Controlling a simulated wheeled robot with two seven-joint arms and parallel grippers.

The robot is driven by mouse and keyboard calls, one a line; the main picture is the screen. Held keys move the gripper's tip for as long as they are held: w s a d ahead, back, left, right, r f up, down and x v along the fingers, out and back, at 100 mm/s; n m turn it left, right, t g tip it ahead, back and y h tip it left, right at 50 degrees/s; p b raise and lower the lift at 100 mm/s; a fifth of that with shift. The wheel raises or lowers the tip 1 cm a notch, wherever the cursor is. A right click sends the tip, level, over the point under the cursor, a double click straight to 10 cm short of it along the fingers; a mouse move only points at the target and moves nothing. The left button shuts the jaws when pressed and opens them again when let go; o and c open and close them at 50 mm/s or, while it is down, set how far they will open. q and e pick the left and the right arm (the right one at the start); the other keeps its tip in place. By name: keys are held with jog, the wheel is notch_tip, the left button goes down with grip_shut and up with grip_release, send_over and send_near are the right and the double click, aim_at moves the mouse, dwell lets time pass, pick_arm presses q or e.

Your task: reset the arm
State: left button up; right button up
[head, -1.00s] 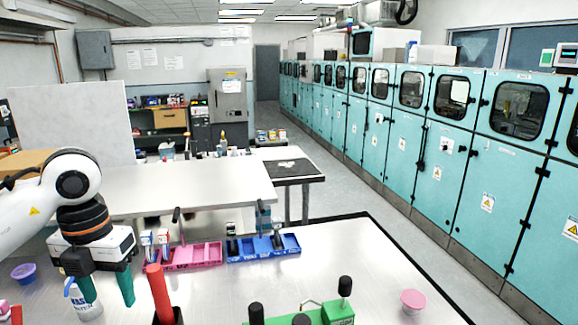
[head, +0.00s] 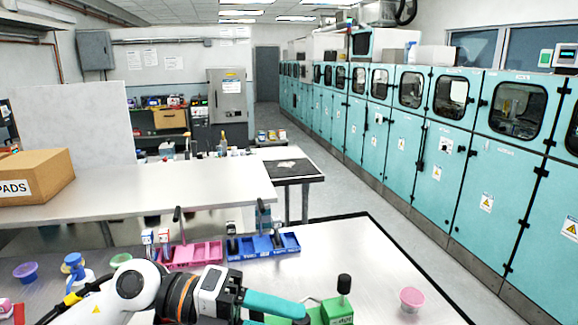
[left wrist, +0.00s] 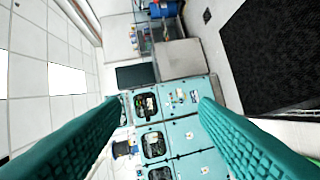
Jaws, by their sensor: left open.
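My left arm comes in from the left, low over the front of the table. My left gripper (head: 288,306) lies level in the head view, with its teal fingers pointing right, in front of or above the green device (head: 338,310). In the left wrist view the two teal fingers (left wrist: 160,108) are spread wide with nothing between them. That view looks across the room at teal cabinets and the ceiling. My right gripper is not in view.
On the table are a pink tray (head: 190,255), a blue tray (head: 262,247), a spray bottle (head: 76,272), a purple cup (head: 26,272) and a pink cup (head: 412,299). A cardboard box (head: 35,178) sits on the raised shelf (head: 170,187).

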pick_arm(q)
jog(key=w+a+r+n+t+h, duration=0.2)
jog(key=w+r+n+t+h, duration=0.3)
jog(key=n+t, duration=0.8)
jog(key=w+a+f+n+t+y, duration=0.3)
jog(key=a+f+n+t+y, duration=0.25)
jog(key=n+t+y, duration=0.6)
jog(key=s+a+f+n+g+y, duration=0.1)
jog(key=a+f+n+g+y, duration=0.35)
jog(key=f, duration=0.35)
jog(key=s+a+f+n+g+y, duration=0.1)
jog(key=a+f+n+g+y, duration=0.25)
jog(key=f+n, duration=0.35)
jog(key=s+a+f+n+g+y, duration=0.1)
jog(key=s+a+f+g, duration=0.1)
jog(key=s+f+g, duration=0.55)
jog(key=s+a+f+n+g, duration=0.1)
jog(key=s+a+f+g, duration=0.15)
jog(key=s+f, duration=0.9)
notch_tip(320, 180, down, 24)
jog(key=s+g, duration=0.2)
jog(key=s, duration=0.1)
jog(key=s+a+f+g, duration=0.1)
jog(key=s+a+f, duration=0.1)
jog(key=s+f, duration=1.4)
jog(key=shift+s+f+m, duration=0.15)
jog(key=shift+f+m, duration=0.15)
jog(key=shift+m, duration=0.1)
